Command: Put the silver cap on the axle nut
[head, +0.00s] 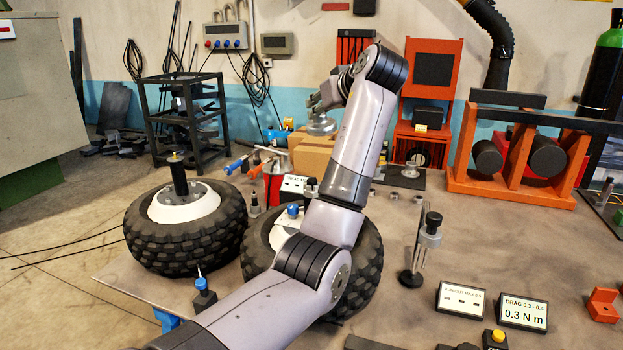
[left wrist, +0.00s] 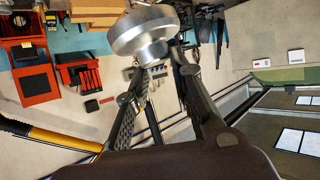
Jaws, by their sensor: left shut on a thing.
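My left gripper (head: 320,106) is raised above the back of the table. It is shut on a round silver cap (head: 321,126), which hangs below the fingers in the air. In the left wrist view the silver cap (left wrist: 146,34) shows large at the fingertips (left wrist: 150,72), its wide rounded part away from the fingers. The axle nut is not clearly made out. A wheel (head: 187,240) at left carries an upright black spindle with a small brass-coloured top (head: 175,157). A second wheel (head: 361,275) is partly hidden behind my left arm. My right gripper is not in view.
Screwdrivers, a red holder and a cardboard box (head: 312,160) stand behind the wheels. A clamp stand (head: 425,245) and two display signs (head: 522,312) are on the right of the table. An orange frame (head: 515,160) stands at the back right. Bare tabletop (head: 480,230) lies between them.

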